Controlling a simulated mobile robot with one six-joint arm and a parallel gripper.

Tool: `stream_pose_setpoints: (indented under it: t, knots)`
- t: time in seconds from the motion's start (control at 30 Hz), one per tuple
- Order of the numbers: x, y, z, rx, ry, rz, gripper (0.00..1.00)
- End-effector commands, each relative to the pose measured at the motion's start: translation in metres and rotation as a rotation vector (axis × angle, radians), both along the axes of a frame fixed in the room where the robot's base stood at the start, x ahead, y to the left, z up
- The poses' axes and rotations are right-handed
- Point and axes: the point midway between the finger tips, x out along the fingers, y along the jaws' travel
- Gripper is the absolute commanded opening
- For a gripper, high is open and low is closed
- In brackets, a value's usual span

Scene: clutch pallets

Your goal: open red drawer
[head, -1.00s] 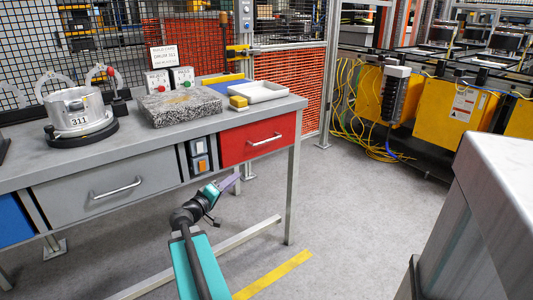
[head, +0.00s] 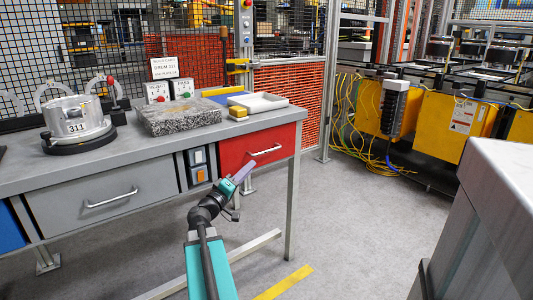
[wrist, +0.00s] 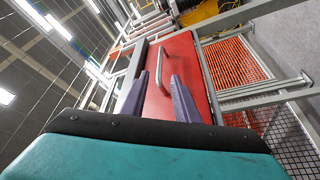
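The red drawer (head: 240,150) is at the right end of the grey workbench, and its front looks flush with the bench. Its silver bar handle (head: 266,150) runs across the front. In the wrist view the red drawer front (wrist: 180,50) lies ahead, with the handle (wrist: 168,66) between and beyond the finger lines. My gripper (head: 243,172) is in front of the drawer, just below and left of the handle. In the wrist view my gripper (wrist: 162,95) has its two purple fingers apart with nothing between them. The handle looks apart from the fingertips.
The workbench (head: 120,155) also has a grey drawer (head: 105,195) and a switch panel (head: 198,165). A granite block (head: 180,117), a white tray (head: 260,103) and a metal drum (head: 75,120) stand on top. A bench leg (head: 292,200) is right of my arm. Open floor lies in front.

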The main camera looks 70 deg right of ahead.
Motion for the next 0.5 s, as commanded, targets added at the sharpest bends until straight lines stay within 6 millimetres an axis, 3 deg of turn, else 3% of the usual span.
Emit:
stream_pose_setpoints:
  t: [0.5]
  knots:
    - [-0.013,-0.061,0.012,0.000,0.000,-0.001,0.28]
